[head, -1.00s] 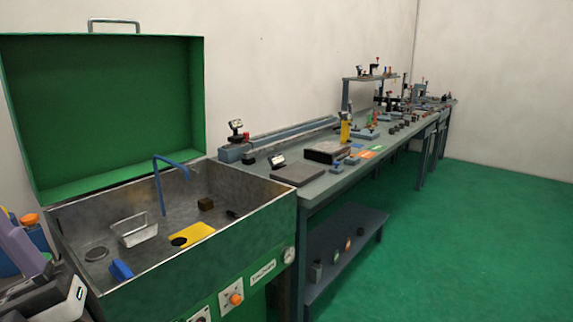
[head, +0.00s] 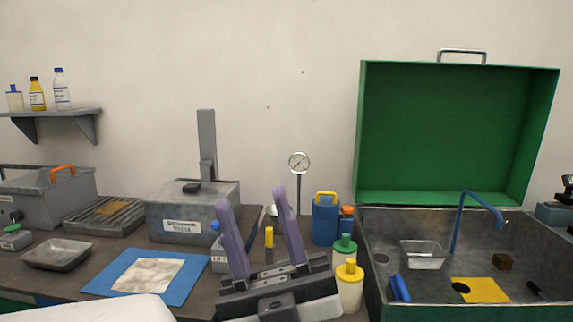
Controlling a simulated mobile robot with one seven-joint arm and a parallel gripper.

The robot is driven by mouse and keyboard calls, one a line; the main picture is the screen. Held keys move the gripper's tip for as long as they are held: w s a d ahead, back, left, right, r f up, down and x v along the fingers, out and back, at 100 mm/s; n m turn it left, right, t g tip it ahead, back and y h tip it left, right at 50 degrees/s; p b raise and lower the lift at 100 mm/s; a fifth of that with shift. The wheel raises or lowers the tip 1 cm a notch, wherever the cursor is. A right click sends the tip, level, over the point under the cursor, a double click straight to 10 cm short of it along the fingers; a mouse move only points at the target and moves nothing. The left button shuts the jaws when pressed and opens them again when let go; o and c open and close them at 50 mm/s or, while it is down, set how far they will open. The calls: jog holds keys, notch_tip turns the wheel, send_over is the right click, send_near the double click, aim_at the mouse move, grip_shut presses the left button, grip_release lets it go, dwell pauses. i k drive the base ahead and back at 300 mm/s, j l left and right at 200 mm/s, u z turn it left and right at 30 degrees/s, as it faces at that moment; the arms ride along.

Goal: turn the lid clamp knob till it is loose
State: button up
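My gripper (head: 252,198) is in the lower middle of the head view, its two purple fingers pointing up and apart with nothing held between them. Behind it and to the left is a grey metal box (head: 165,218) with a label on its front and a flat lid. A small black knob or handle (head: 191,187) sits on top of that lid; I cannot tell whether it is the lid clamp knob. A grey upright post (head: 207,145) rises behind the box. My gripper appears apart from the box. The fingers partly hide bottles behind them.
A blue mat with a pale cloth (head: 150,275), a shallow metal tray (head: 58,254) and a slatted block (head: 105,214) lie to the left. Several bottles (head: 348,285) stand right of my gripper, beside a green open-lidded basin (head: 450,130). A gauge (head: 299,162) stands behind.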

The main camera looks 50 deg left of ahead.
aim_at(346, 210)
jog(key=u, duration=1.5)
